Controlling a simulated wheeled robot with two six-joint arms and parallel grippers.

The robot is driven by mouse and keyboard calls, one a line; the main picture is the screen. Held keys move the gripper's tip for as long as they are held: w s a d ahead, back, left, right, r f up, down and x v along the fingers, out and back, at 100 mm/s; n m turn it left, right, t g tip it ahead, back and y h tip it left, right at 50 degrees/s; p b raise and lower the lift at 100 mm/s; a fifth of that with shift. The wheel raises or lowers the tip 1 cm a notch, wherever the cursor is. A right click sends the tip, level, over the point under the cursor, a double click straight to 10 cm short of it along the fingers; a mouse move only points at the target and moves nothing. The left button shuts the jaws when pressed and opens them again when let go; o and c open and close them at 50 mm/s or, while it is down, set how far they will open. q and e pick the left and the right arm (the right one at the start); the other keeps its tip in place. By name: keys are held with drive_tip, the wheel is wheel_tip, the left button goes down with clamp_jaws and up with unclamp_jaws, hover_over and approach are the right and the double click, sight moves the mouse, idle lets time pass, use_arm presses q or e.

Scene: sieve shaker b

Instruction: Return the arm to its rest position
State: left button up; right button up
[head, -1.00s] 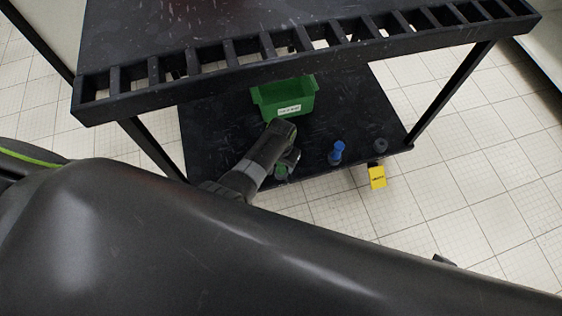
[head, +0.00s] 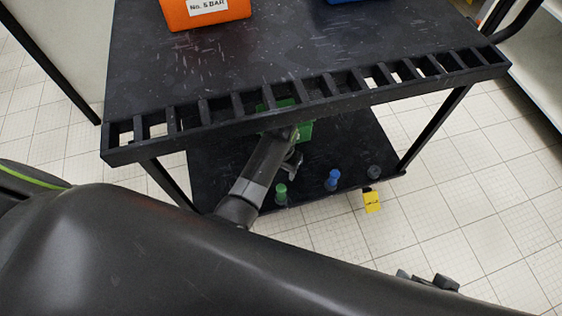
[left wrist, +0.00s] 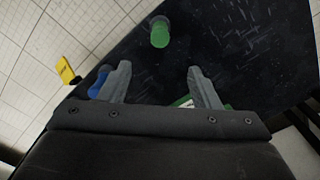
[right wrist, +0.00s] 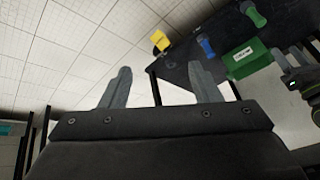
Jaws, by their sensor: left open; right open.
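My left gripper (head: 292,160) is at the cart's lower shelf, just below the upper shelf's slotted edge and in front of the green bin (head: 305,131). In the left wrist view its jaws (left wrist: 159,68) are open with nothing between the tips.
The upper shelf's slotted edge (head: 310,104) overhangs the lower shelf (head: 345,150). An orange bin (head: 205,12) is above. Floor at right is clear.

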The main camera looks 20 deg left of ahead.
use_arm(q)
drive_tip(key=shift+r, duration=0.6)
use_arm(e)
drive_tip(key=shift+r, duration=0.2)
